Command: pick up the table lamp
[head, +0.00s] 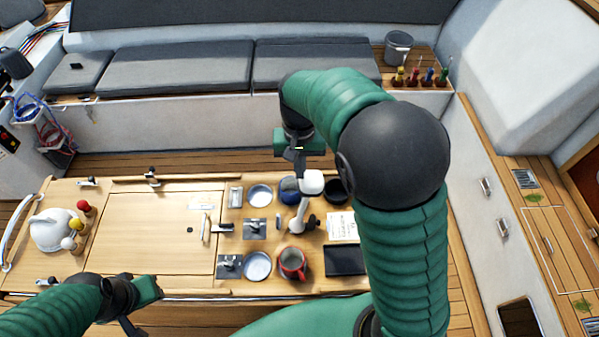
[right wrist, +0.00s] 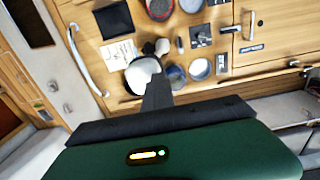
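The table lamp appears to be the small item with a white rounded head (head: 312,182) and a pale stem on the table; its white head also shows in the right wrist view (right wrist: 141,74). My right gripper (head: 299,168) points down just above and beside the lamp head in the head view. In the right wrist view its dark fingers (right wrist: 158,93) overlap the edge of the white head; whether they touch it is unclear. The gap between the fingers is hidden. My left gripper (head: 140,305) is low at the left, apart from the lamp, its opening unclear.
The hatch panel (head: 150,235) is mostly bare.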

